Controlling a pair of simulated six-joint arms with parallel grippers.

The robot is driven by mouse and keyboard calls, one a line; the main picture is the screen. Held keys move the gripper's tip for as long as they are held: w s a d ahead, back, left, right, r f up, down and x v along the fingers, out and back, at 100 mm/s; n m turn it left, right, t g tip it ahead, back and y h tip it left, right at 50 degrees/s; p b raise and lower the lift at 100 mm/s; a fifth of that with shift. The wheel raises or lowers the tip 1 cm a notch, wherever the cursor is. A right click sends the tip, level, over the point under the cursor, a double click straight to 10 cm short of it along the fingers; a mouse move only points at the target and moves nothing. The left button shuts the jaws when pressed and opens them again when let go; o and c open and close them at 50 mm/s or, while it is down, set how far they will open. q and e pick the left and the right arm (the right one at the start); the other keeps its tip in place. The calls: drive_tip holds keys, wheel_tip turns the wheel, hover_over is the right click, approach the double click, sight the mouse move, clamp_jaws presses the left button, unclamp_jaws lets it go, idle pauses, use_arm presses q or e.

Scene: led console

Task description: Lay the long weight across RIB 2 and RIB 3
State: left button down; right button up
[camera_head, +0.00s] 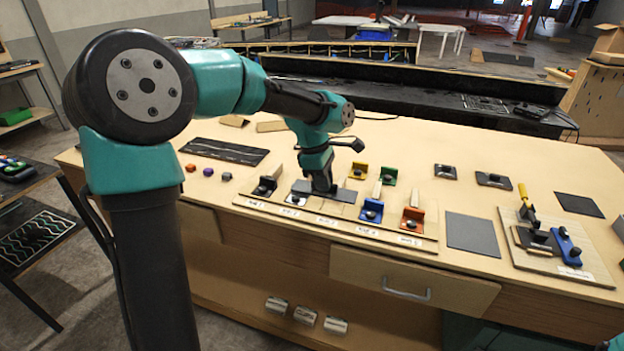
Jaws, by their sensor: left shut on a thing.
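My left gripper (322,185) reaches down over the board (425,245) at the front of the table. It is shut on a flat dark grey bar, the long weight (345,195), which lies level at or just above the board. I cannot tell whether the weight touches what is under it. The gripper hides its middle. Small labels run along the board's front edge but are too small to read, so I cannot tell which parts are RIB 2 and RIB 3. My right gripper is not in view.
Black (265,187), blue (371,211), orange (412,220), yellow (359,171) and green (389,176) blocks stand around the weight. A grey mat (472,234) lies right of the board. A fixture plate (545,262) with a blue clamp (567,247) is farther right.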

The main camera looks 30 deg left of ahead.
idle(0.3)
use_arm(q)
drive_tip(key=w+a+f, duration=0.1)
drive_tip(key=w+a, duration=0.7)
drive_tip(key=w, duration=0.5)
drive_tip(key=shift+f, duration=0.2)
drive_tip(key=shift+w, duration=0.15)
drive_tip(key=shift+w+a+f, duration=0.1)
drive_tip(key=shift+f, duration=0.8)
drive_tip(key=shift+w+a+f, duration=0.1)
drive_tip(key=shift+f, duration=0.8)
drive_tip(key=shift+f, duration=0.6)
drive_tip(key=c, duration=1.1)
unclamp_jaws()
drive_tip(key=shift+r, duration=0.1)
